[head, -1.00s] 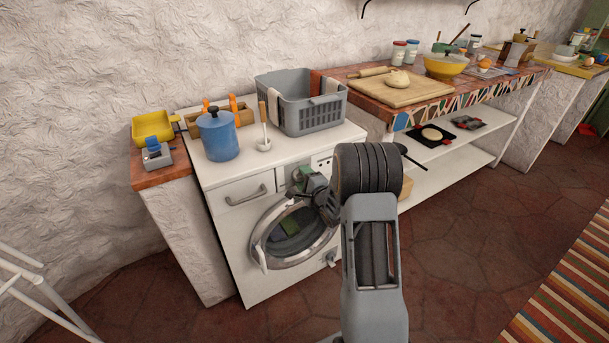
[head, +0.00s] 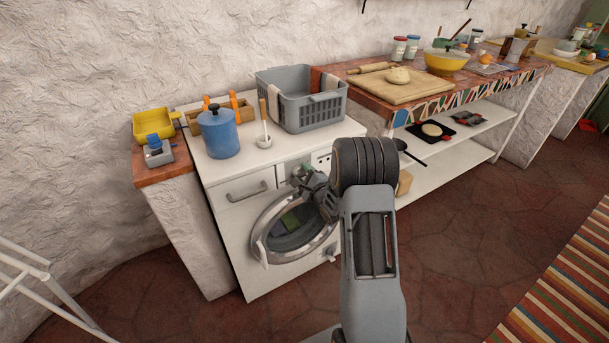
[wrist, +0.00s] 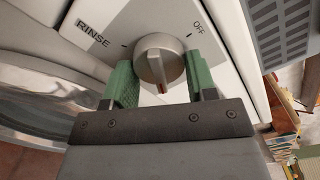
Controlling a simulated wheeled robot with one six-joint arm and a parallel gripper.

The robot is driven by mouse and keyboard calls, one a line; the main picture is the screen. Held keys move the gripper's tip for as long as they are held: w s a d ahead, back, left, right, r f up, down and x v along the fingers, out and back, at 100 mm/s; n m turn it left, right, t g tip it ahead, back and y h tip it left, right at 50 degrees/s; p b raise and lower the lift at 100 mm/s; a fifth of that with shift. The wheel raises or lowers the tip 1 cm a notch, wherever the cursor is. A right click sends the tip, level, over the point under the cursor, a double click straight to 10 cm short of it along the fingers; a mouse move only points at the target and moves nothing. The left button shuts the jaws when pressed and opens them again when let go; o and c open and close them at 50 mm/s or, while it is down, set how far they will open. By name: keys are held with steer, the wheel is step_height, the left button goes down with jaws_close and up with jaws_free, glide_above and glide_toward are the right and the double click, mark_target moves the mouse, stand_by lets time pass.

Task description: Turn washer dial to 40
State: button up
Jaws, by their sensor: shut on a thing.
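The washer dial (wrist: 158,58) is a light grey round knob with a raised grip bar and a red mark near its lower end in the wrist view. RINSE is printed to its left and OFF to its upper right; I see no 40. My gripper (wrist: 161,74) is shut on the dial, with a green pad on each side. In the head view my gripper (head: 299,173) is at the top of the front of the white washer (head: 235,222), and it mostly hides the dial.
The round washer door (head: 262,230) is just below my gripper. A tiled counter (head: 440,98) is to the right.

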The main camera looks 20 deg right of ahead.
steer(key=o, duration=0.9)
steer(key=shift+s, duration=0.1)
steer(key=s, duration=0.4)
steer(key=s+d, duration=0.1)
steer(key=s, duration=0.8)
steer(key=shift+s+d+p, duration=0.3)
